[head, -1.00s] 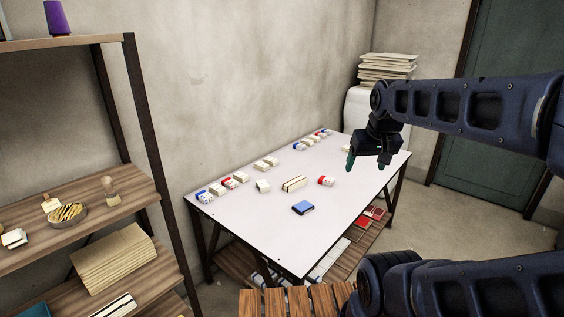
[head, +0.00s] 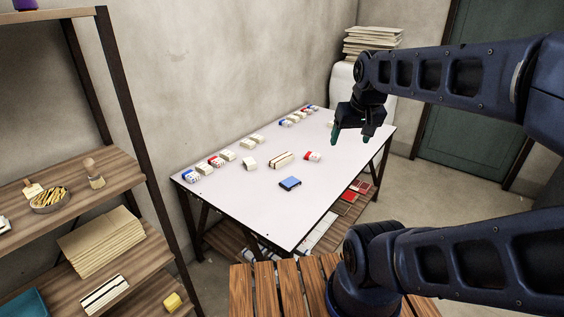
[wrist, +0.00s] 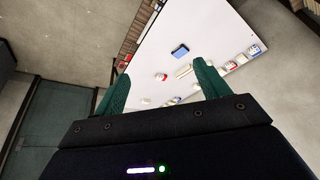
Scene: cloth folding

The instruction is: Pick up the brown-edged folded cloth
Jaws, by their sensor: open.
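A cream folded cloth with dark brown edge lines (head: 281,159) lies flat near the middle of the white table (head: 262,215). It also shows in the wrist view (wrist: 183,71), partly beside the right finger. My gripper (head: 366,137) is above the far right part of the table, apart from the cloth and to its right in the head view. In the wrist view my gripper (wrist: 162,78) has its two green fingers spread, with nothing between them but the distant table.
A blue folded cloth (head: 290,183) and a red-and-white one (head: 312,156) lie near it. Several rolled or folded cloths line the table's wall side. A wooden shelf (head: 75,192) stands at left, a slatted wooden surface (head: 275,290) in front. The table's front is clear.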

